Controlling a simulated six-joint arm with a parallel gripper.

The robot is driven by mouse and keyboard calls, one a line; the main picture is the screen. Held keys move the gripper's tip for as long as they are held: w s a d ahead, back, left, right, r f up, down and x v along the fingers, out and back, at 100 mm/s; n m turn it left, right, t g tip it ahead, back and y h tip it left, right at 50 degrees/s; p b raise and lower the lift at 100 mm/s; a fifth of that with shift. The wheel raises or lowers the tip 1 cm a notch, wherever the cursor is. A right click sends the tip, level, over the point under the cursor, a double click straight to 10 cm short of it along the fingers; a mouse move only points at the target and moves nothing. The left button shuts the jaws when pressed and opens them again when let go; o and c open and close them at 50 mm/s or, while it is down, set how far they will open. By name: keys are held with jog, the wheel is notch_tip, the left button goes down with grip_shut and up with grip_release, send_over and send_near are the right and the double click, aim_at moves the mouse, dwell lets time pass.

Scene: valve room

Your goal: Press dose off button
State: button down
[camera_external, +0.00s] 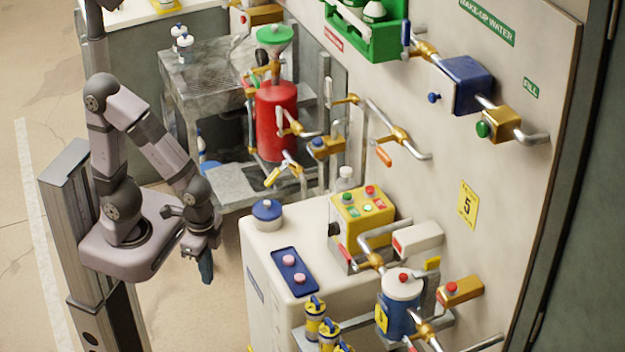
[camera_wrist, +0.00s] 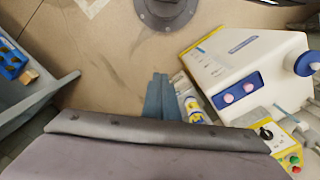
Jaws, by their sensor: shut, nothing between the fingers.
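A yellow control box (camera_external: 350,229) with red and green buttons sits on the white cabinet against the wall panel. A red button (camera_external: 370,190) and a green button (camera_external: 350,198) show on its top; the labels are too small to tell which is dose off. The box also shows at the lower right of the wrist view (camera_wrist: 262,146), with a black knob and green and red buttons, partly cut off. My gripper (camera_external: 206,274) hangs pointing down, left of the white cabinet and apart from the box. Its teal fingers (camera_wrist: 158,92) are shut and empty.
The white cabinet (camera_external: 268,325) carries a blue tray (camera_external: 292,285) with pink discs and a blue-lidded round container (camera_external: 267,212). Pipes and valves, a blue-and-white canister (camera_external: 398,318) and yellow bottles (camera_external: 315,315) crowd the right.

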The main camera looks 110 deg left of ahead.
jog(key=shift+r, duration=0.1)
jog(key=s+a+n+g+h+p, duration=0.1)
jog(key=s+a+n+g+p, duration=0.3)
jog(key=a+p, duration=0.5)
jog(key=w+a+f+m+t+y+p, duration=0.15)
jog(key=w+a, duration=0.25)
jog(key=a, duration=0.8)
jog(key=w+a+m+y+p, duration=0.1)
jog(key=w+a+m+y, duration=0.2)
jog(key=a, duration=0.9)
jog(key=w+a+r+m+t+y, duration=0.1)
jog(key=w+a+r+m+t, duration=0.1)
jog(key=w+a+m, duration=0.3)
jog(key=w+a+r+m+t+y, duration=0.1)
jog(key=w+a+r+m+t, duration=0.2)
jog(key=w, duration=0.6)
jog(key=w+a+r+m+t+y, duration=0.2)
jog(key=w+a+r+m, duration=0.4)
jog(key=w+m, duration=0.1)
jog(key=shift+w+a+r+t, duration=0.15)
jog(key=shift+a+t, duration=0.2)
